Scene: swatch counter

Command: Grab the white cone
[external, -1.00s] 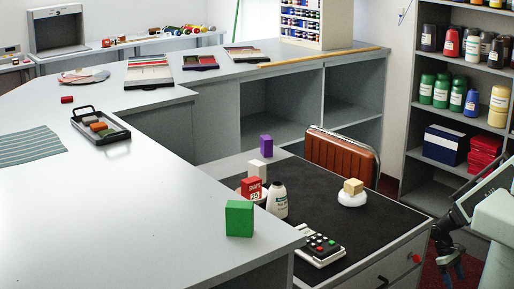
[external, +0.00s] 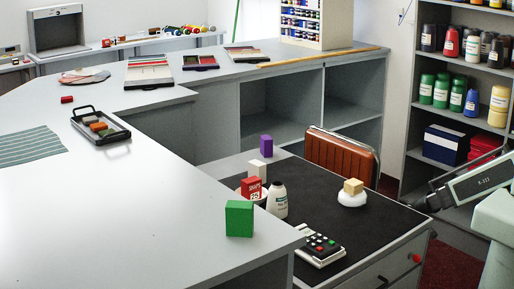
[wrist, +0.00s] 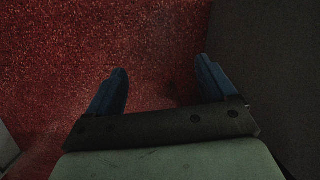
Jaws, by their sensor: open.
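I cannot make out a white cone in either view. The white things on the black desk mat in the external view are a white bottle with a dark cap (external: 277,201), a small white block (external: 257,170) and a round white piece (external: 352,199) under a tan cube (external: 353,186). My gripper (external: 424,203) is at the right, beside the desk's right edge and apart from these things. In the wrist view my gripper (wrist: 165,84) has its two blue fingers wide apart, with nothing between them.
A green block (external: 239,218), a red box (external: 252,188), a purple block (external: 266,146) and a calculator (external: 320,245) stand nearby. A brown chair (external: 342,160) is behind the desk. Shelves (external: 455,90) stand at the right. The wrist view shows red carpet (wrist: 160,40) and a dark panel (wrist: 270,70).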

